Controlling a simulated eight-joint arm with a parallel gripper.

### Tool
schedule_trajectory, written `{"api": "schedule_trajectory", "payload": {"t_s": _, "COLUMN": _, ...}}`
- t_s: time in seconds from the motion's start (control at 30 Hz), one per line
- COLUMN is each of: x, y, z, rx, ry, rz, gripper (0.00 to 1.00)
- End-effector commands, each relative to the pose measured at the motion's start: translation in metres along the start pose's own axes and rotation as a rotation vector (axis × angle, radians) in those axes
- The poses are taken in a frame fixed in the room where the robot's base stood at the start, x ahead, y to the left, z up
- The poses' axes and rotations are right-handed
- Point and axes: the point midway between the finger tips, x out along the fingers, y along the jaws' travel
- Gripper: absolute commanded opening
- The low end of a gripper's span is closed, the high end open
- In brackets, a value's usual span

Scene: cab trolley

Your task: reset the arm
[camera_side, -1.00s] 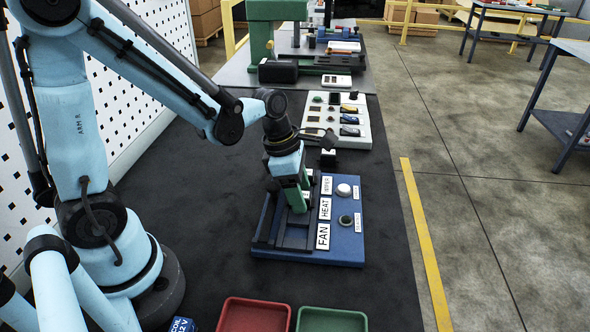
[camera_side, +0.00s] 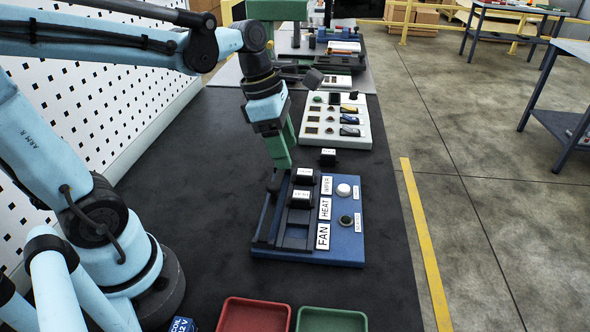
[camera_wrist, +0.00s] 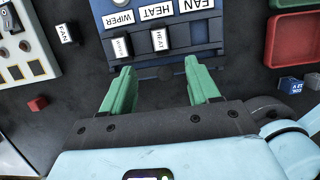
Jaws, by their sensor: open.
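My gripper (camera_side: 281,164) has green fingers and is raised above the left edge of the blue board (camera_side: 347,246). In the wrist view my gripper (camera_wrist: 160,80) is open, with its fingers spread and nothing between them. The board carries FAN, HEAT and WIPER labels, a white knob (camera_side: 343,190) and a dark round knob (camera_side: 346,220). Two black labelled blocks sit on the board, one labelled HEAT (camera_wrist: 160,40) and one beside the WIPER label (camera_wrist: 121,48). A black block labelled FAN (camera_wrist: 66,33) lies apart on the dark mat.
A white switch panel (camera_side: 313,140) stands behind the board. A red tray (camera_side: 254,302) and a green tray (camera_side: 331,318) are at the front. A small blue block (camera_side: 181,325) and a red cube (camera_wrist: 38,103) lie on the mat. A perforated wall (camera_side: 100,75) stands left.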

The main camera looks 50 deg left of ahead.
Motion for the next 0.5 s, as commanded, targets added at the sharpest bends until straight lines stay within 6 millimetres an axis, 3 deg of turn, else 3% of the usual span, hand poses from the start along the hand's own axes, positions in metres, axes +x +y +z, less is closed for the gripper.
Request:
{"api": "schedule_trajectory", "payload": {"t_s": 0.27, "x": -0.008, "y": -0.003, "z": -0.002, "rx": 0.112, "ry": -0.002, "rz": 0.021, "gripper": 0.61}}
{"api": "schedule_trajectory", "payload": {"t_s": 0.5, "x": -0.006, "y": -0.010, "z": -0.006, "rx": 0.649, "ry": 0.011, "rz": 0.130, "gripper": 0.61}}
